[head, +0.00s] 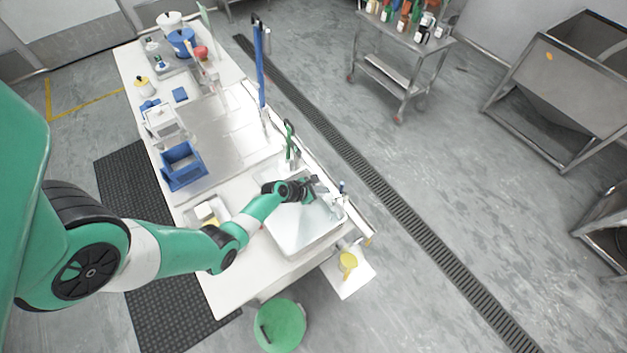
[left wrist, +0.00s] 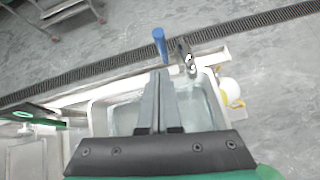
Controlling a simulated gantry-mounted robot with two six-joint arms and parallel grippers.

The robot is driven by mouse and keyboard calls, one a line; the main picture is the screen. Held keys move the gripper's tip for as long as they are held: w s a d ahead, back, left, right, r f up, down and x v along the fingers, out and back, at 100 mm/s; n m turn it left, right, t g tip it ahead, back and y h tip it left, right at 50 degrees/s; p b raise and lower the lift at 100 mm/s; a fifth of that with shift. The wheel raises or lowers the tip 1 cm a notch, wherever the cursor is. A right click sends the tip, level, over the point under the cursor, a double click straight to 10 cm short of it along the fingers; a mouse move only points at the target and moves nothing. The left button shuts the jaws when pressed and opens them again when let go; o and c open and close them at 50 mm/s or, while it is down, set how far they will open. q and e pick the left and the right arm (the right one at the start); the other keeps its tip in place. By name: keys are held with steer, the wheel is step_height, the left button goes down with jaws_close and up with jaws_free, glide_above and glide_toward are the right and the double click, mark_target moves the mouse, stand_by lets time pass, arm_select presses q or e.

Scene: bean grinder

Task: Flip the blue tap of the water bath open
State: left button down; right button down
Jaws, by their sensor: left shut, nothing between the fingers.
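The water bath (head: 290,243) is a pale rectangular basin at the near right end of the white table. It also shows behind my fingers in the left wrist view (left wrist: 203,108). Its blue tap lever (left wrist: 160,42) stands up just beyond my fingertips in the left wrist view, beside the metal tap body (left wrist: 184,53). In the head view the blue tap (head: 342,187) is small, at the basin's far right edge. My left gripper (head: 326,192) is over the basin, shut and empty, with its fingertips (left wrist: 162,73) close to the lever's lower end. I cannot tell whether they touch. My right gripper is not in view.
A blue crate (head: 183,167) and small tray (head: 207,215) are on the table. A green bucket (head: 280,325) is on the floor. A yellow item (head: 348,261) sits at the near end.

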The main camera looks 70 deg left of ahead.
arm_select(q)
step_height(320, 180, up, 10)
steer(key=s+p, duration=0.2)
steer(key=p, duration=0.1)
steer(key=shift+s+f, duration=0.15)
steer(key=shift+f, duration=0.1)
steer(key=shift+d, duration=0.2)
